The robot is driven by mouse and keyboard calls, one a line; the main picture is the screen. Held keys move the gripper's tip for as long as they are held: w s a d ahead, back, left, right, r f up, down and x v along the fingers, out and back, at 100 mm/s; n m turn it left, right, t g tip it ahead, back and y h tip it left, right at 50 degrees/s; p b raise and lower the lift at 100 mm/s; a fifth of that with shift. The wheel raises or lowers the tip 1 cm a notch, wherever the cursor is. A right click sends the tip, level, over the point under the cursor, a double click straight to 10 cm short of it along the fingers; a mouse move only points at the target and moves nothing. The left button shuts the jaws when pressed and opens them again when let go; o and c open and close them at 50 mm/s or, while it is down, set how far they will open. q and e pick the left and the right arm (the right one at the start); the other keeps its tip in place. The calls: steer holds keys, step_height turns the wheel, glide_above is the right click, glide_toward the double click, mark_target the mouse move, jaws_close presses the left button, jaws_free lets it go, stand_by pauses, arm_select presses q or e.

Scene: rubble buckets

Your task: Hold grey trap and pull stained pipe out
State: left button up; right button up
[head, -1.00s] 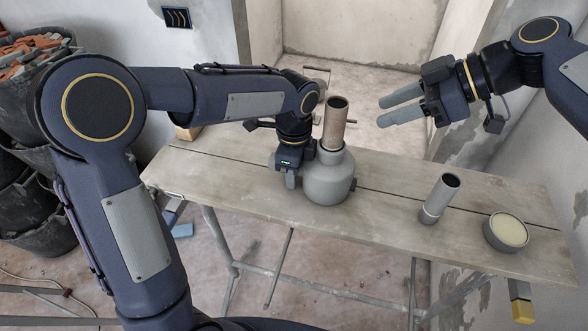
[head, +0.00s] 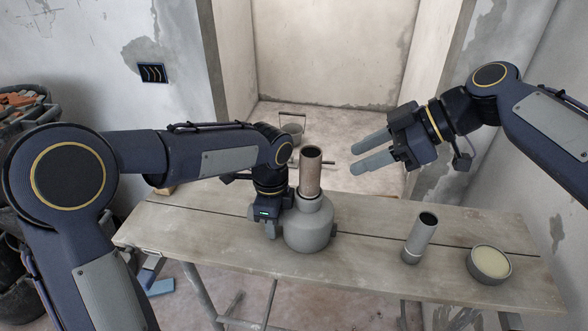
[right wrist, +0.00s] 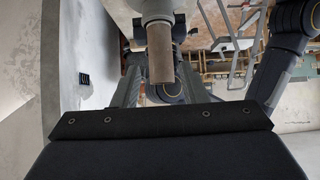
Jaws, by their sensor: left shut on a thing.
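The grey trap (head: 308,232) stands upright on the plank table, with the stained pipe (head: 311,177) upright in its neck. The pipe is brownish and open at the top. My left gripper (head: 270,228) is shut on the trap's left side; the trap partly hides its fingers. My right gripper (head: 356,159) is open and empty, to the right of the pipe's upper part and apart from it, with its fingers pointing left. The right wrist view shows the stained pipe (right wrist: 160,55) hanging upside down in the picture, between the spread fingers (right wrist: 160,88).
A short grey tube (head: 420,240) stands on the table (head: 375,225) right of the trap. A round tin with pale contents (head: 489,264) sits farther right. Rubble buckets (head: 20,110) are at the left.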

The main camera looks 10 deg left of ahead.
steer(key=s+a+f+n+g+h, duration=0.1)
steer(key=s+f+n+h, duration=0.2)
steer(key=s+f+h, duration=0.45)
steer(key=n+t+h, duration=0.3)
steer(key=n+t, duration=1.2)
steer(key=t, duration=0.4)
glide_toward(312, 159)
step_height(312, 159, down, 3)
steer(key=w, duration=1.3)
steer(key=shift+w+a, duration=0.1)
steer(key=shift+w, duration=0.25)
